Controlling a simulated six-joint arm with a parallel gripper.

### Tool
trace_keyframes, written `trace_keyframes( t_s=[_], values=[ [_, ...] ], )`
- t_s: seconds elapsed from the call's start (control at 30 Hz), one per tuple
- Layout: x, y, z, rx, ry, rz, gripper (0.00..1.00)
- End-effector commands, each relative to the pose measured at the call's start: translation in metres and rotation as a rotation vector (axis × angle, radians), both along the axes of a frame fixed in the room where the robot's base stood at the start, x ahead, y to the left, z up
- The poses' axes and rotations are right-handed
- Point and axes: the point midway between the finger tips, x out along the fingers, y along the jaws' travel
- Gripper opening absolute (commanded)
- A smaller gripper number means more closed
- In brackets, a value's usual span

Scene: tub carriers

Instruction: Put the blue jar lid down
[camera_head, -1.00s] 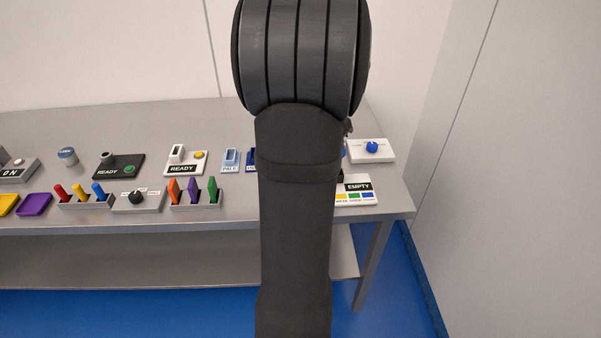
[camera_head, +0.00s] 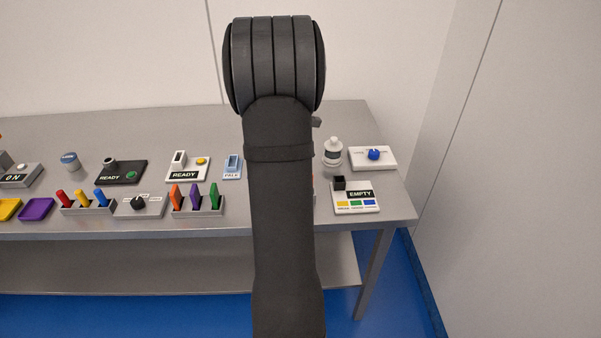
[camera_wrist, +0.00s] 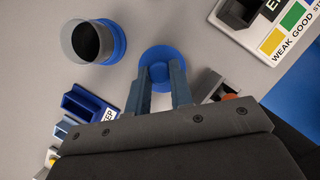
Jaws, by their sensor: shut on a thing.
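The blue jar lid (camera_wrist: 160,53) is a round disc with a raised middle part in the wrist view. My gripper (camera_wrist: 162,78) is shut on this middle part, with one finger on each side. I cannot tell whether the lid touches the table. An open clear jar (camera_wrist: 82,44) with dark contents stands on a blue round base, up and left of the lid and apart from it. In the head view my arm hides the gripper and the lid.
The EMPTY panel (camera_head: 369,205) stands near the table's right front; it also shows in the wrist view (camera_wrist: 270,30). A blue holder (camera_wrist: 85,110) lies left of my fingers, a grey block (camera_wrist: 207,85) close on their right. A white bottle (camera_head: 333,146) and a blue-knobbed panel (camera_head: 388,164) stand behind.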

Motion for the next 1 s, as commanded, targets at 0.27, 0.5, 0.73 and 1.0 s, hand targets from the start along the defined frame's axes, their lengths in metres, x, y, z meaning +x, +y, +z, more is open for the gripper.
trace_keyframes(
  t_s=[0.27,0.5,0.73,1.0],
  values=[
    [0.000,0.000,-0.035,0.000,0.001,0.000,0.00],
    [0.000,0.000,-0.036,0.000,0.000,0.000,0.00],
    [-0.001,-0.001,-0.039,-0.001,0.001,0.000,0.42],
    [-0.001,0.000,-0.038,-0.001,0.001,0.000,0.42]
  ],
)
